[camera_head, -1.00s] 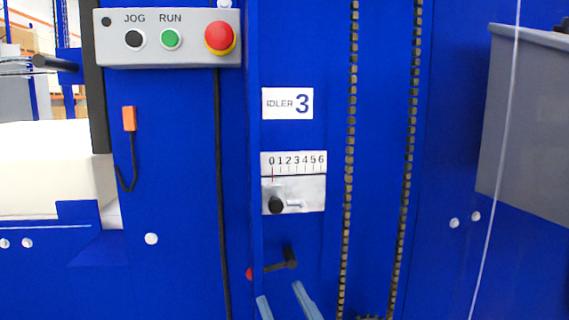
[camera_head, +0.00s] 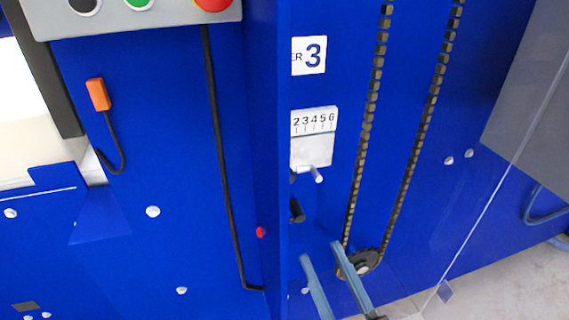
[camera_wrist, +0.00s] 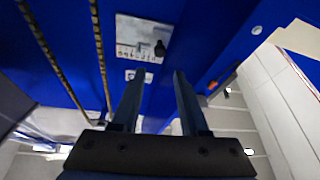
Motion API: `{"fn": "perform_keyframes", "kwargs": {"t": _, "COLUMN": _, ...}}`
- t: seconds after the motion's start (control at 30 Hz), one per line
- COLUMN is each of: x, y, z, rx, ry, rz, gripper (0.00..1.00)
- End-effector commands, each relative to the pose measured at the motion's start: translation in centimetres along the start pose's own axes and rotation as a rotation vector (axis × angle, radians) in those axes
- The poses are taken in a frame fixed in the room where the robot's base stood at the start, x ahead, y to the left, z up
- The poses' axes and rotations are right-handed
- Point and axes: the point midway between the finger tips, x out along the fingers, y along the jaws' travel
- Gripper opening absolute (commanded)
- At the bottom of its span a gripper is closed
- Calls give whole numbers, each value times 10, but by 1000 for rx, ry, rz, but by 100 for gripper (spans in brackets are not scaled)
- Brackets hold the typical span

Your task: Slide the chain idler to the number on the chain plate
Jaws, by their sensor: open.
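The chain plate (camera_head: 309,55) is a white label whose 3 shows in the head view; its left part is hidden by a blue edge. Below it is the scale (camera_head: 314,122), with 2 to 6 visible. The idler's metal block (camera_head: 312,153) sits under the scale, and its red pointer is hidden now. A black knob shows on the block in the wrist view (camera_wrist: 159,49). My gripper (camera_head: 320,250) is open and empty, below the block in the head view. In the wrist view (camera_wrist: 153,72) the knob lies beyond the fingertips, apart from them.
A vertical chain (camera_head: 367,120) runs right of the scale to a sprocket (camera_head: 363,262). A black lever (camera_head: 296,210) stands below the block, partly hidden by the blue edge. A grey box (camera_head: 535,100) is at the right. A red button (camera_head: 212,4) is at the upper left.

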Motion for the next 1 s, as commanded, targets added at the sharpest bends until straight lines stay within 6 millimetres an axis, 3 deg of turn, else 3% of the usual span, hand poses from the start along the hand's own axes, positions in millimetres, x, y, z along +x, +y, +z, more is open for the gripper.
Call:
{"fn": "perform_keyframes", "kwargs": {"t": 0.17, "x": 22, "y": -1, "z": -2, "rx": 0, "ry": 6, "rz": -3, "gripper": 44}}
{"fn": "perform_keyframes", "kwargs": {"t": 0.6, "x": 108, "y": -1, "z": -3, "rx": 1, "ry": 4, "rz": -3, "gripper": 44}}
{"fn": "perform_keyframes", "kwargs": {"t": 0.8, "x": 126, "y": -1, "z": -1, "rx": 1, "ry": 2, "rz": -2, "gripper": 44}}
{"fn": "perform_keyframes", "kwargs": {"t": 1.0, "x": 128, "y": -1, "z": 0, "rx": 0, "ry": 2, "rz": -1, "gripper": 44}}
